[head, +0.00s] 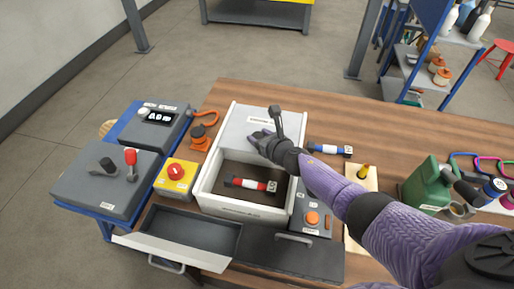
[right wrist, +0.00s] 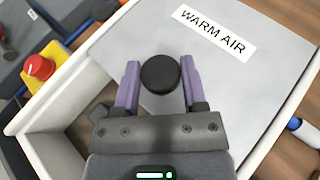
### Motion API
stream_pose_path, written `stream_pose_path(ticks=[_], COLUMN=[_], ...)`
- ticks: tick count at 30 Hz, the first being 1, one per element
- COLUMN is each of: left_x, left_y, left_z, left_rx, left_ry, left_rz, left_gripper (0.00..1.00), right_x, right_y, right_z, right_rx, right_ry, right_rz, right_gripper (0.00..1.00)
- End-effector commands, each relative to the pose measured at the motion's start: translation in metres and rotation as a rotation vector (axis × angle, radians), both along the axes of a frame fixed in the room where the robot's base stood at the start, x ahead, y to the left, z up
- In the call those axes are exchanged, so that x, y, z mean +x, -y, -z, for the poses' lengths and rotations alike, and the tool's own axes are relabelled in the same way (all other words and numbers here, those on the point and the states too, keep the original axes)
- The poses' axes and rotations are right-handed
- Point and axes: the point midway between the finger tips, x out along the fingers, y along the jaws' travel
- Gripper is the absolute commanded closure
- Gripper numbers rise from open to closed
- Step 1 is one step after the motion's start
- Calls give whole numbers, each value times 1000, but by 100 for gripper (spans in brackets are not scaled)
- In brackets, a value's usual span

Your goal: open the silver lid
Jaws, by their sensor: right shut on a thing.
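The silver lid (head: 238,125) is a flat grey plate with a white label, lying over the far part of a white box (head: 242,211). The near part of the box is uncovered, and a red and white cylinder (head: 250,184) lies inside. In the right wrist view the lid (right wrist: 225,70) reads "WARM AIR" and carries a round black knob (right wrist: 160,74). My right gripper (head: 260,138) is at the lid, and in the right wrist view its purple fingers (right wrist: 158,88) are shut on the knob, one on each side. My left gripper is out of view.
A yellow box with a red button (head: 176,173) stands left of the white box. An open drawer (head: 185,240) juts out in front. A blue and white cylinder (head: 329,149) lies on the wooden table at right, with a green jug (head: 424,185) beyond.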

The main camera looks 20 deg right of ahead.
Motion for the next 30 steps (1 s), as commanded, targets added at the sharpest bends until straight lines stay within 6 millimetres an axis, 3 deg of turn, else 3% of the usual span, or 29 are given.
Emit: stream_pose_path(ticks=[10, 11, 15, 24, 30], left_x=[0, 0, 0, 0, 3], left_y=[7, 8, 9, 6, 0], left_z=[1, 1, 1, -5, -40], left_rx=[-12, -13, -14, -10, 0], left_ry=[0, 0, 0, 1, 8], left_rz=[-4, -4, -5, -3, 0], left_gripper=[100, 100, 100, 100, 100], right_x=[1, 1, 1, -4, -43], right_y=[1, 1, 1, 2, 10], right_z=[1, 1, 1, -4, -26], right_rx=[-1, -1, 0, -1, -3], right_ry=[-3, -3, -2, -1, -2], right_rz=[0, 0, 0, 0, -2], right_gripper=[100, 42, 12, 11, 11])
